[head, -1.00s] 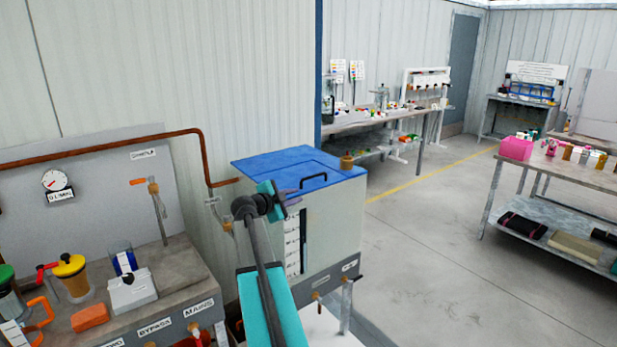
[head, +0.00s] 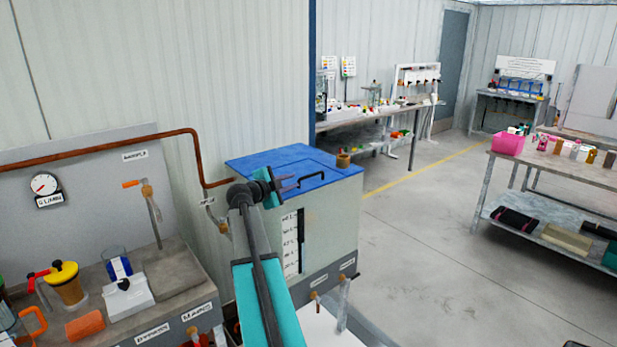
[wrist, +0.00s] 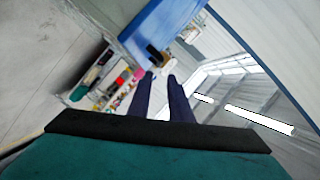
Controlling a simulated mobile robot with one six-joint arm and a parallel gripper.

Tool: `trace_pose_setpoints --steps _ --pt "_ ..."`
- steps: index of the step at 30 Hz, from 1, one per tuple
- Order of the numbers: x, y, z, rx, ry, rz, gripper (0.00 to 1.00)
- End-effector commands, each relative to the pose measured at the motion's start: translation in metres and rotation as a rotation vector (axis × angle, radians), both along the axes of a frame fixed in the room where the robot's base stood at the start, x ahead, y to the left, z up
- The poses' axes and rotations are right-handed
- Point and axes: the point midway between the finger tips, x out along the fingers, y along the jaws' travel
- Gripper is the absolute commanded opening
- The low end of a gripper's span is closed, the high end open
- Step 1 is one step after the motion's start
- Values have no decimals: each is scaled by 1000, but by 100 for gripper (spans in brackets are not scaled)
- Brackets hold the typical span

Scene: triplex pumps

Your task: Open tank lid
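The tank (head: 335,225) is a pale box with a blue lid (head: 270,160), which lies flat and shut on top. A black bar handle (head: 313,176) stands near the lid's front edge. My gripper (head: 291,183) is just left of the handle in the head view, with its fingers pointing right toward it. In the wrist view the two dark fingers (wrist: 160,77) are apart with nothing between them. The handle (wrist: 156,53) shows just beyond their tips, against the blue lid (wrist: 165,22). I see no contact with the handle.
A copper pipe (head: 195,150) runs along the wall at left. A cluttered bench (head: 180,290) stands at front left. The floor (head: 420,250) right of the tank is clear.

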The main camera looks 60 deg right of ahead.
Motion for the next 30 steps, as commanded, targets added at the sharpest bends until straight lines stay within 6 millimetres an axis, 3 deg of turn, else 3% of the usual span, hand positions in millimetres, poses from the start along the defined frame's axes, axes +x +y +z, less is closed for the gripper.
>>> trace_pose_setpoints --steps 30 --pt "3 -112 -22 1 2 1 18"
